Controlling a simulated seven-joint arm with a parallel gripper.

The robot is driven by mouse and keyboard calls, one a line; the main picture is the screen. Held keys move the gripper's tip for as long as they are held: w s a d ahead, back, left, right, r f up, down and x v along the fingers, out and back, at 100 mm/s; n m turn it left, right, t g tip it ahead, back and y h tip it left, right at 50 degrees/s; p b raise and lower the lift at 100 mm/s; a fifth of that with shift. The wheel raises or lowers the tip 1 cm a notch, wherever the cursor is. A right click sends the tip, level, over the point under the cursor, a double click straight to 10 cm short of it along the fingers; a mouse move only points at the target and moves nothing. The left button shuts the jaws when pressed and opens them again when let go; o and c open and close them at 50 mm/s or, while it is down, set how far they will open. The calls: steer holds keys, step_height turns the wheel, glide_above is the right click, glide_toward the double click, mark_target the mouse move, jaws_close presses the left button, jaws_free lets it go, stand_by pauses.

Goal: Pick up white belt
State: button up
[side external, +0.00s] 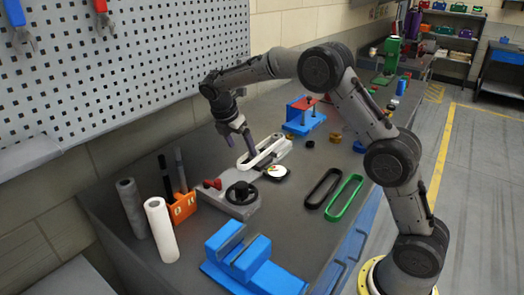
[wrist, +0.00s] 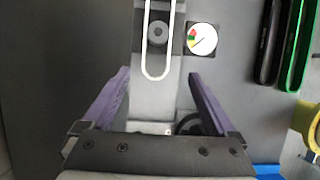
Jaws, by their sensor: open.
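The white belt (wrist: 157,78) is a long narrow loop lying along the top of a grey device in the wrist view, around a round grey hub (wrist: 157,34). In the side view the white belt (side external: 247,165) is at mid-bench, below and beside my gripper (side external: 245,143). In the wrist view my gripper (wrist: 160,73) is open, with its two purple fingers spread on either side of the grey device. The belt's near end lies between and ahead of the fingers. The belt's far end is cut off at the top of the wrist view.
A round dial gauge (wrist: 202,39) sits right of the belt. A black belt (side external: 311,187) and a green belt (side external: 338,198) lie to the right. A grey base with black knob (side external: 240,190), a blue vise (side external: 240,262) and an orange holder (side external: 182,207) stand nearby.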

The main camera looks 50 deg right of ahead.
mark_target(245, 156)
steer(key=shift+w+x, duration=0.15)
steer(key=shift+x, duration=1.45)
steer(key=shift+w+x, duration=0.2)
steer(key=shift+x, duration=1.45)
steer(key=shift+d+r, duration=0.1)
steer(key=shift+d, duration=0.05)
jaws_close()
